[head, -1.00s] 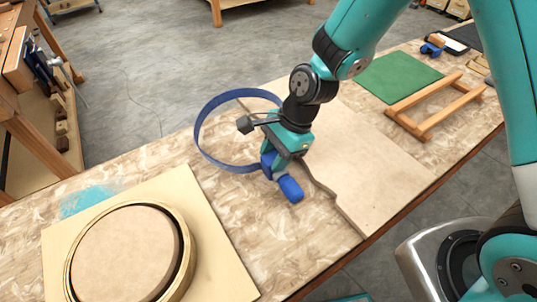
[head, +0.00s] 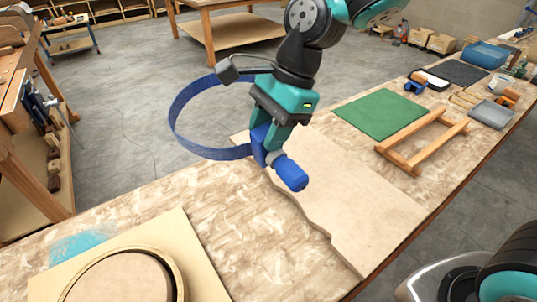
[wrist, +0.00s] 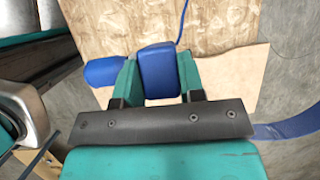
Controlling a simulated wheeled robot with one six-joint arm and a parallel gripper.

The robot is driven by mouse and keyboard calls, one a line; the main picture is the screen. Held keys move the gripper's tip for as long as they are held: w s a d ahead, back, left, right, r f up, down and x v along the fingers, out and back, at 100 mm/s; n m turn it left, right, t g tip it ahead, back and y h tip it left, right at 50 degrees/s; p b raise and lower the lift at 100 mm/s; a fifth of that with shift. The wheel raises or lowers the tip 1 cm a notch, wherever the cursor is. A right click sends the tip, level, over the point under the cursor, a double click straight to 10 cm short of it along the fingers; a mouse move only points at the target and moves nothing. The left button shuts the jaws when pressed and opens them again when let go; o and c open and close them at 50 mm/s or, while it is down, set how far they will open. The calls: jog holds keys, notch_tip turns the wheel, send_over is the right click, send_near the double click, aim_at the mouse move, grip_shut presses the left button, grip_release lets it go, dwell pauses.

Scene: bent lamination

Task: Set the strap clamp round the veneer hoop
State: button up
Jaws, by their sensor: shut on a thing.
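The strap clamp is a blue strap loop (head: 178,118) with a blue buckle block and a blue handle (head: 291,174). My gripper (head: 264,152) is shut on the clamp's block and holds it above the bench, with the loop out to the left. In the wrist view, the blue block (wrist: 158,72) sits between my two fingers. The veneer hoop (head: 176,272) is a pale round ring on a square pale board (head: 203,262) at the lower left. A round disc (head: 115,282) lies inside it. The hoop is cut off by the frame's bottom edge. The strap is apart from the hoop.
A thin wooden sheet with a wavy edge (head: 370,215) lies on the bench beneath my gripper. A green mat (head: 382,112) and a wooden frame (head: 420,148) lie to the right. The bench between board and sheet is clear.

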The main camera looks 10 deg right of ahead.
notch_tip(320, 180, up, 8)
jog(key=p, duration=0.8)
jog(key=shift+r, duration=0.1)
dwell(0.4)
